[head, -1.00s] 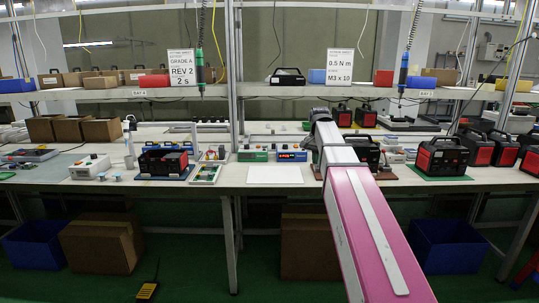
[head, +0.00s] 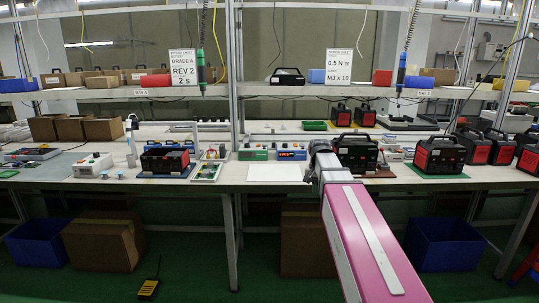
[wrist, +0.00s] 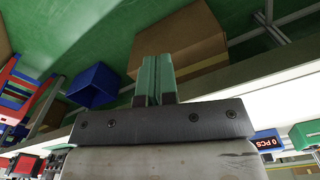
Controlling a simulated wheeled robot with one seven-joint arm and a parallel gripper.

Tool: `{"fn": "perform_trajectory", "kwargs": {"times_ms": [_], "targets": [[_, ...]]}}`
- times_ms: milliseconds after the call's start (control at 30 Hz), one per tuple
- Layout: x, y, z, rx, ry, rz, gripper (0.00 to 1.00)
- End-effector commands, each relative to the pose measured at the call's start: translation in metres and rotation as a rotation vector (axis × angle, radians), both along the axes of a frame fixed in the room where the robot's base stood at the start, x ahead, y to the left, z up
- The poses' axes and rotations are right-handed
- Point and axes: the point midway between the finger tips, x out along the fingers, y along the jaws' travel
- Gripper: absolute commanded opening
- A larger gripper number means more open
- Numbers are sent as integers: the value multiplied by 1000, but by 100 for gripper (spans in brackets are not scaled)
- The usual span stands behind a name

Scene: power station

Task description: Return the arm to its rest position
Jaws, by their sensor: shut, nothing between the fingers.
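My arm, with its pink and grey links (head: 365,240), reaches from the lower right of the head view up to the bench's front edge. Its far end (head: 322,160) is in front of the bench, between a white mat and a black and red power unit. My gripper is hidden behind the arm in the head view. In the wrist view my gripper (wrist: 156,60) shows two green fingers pressed together with nothing between them. They stand out against the floor and a cardboard box.
The bench (head: 270,186) carries a white mat (head: 274,172) and power units (head: 356,153) close to the arm's end. Below are a cardboard box (head: 303,240) and a blue bin (head: 445,240). A green screwdriver (head: 201,68) hangs above. Green floor is open in front.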

Motion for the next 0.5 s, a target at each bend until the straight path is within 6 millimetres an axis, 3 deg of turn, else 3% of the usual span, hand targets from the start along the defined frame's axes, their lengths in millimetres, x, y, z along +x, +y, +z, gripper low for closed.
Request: {"fn": "perform_trajectory", "kwargs": {"times_ms": [33,200,500], "targets": [[-14,0,-20,0,5,21,0],[-45,0,-78,0,4,101,0],[-111,0,-167,0,2,245,0]]}}
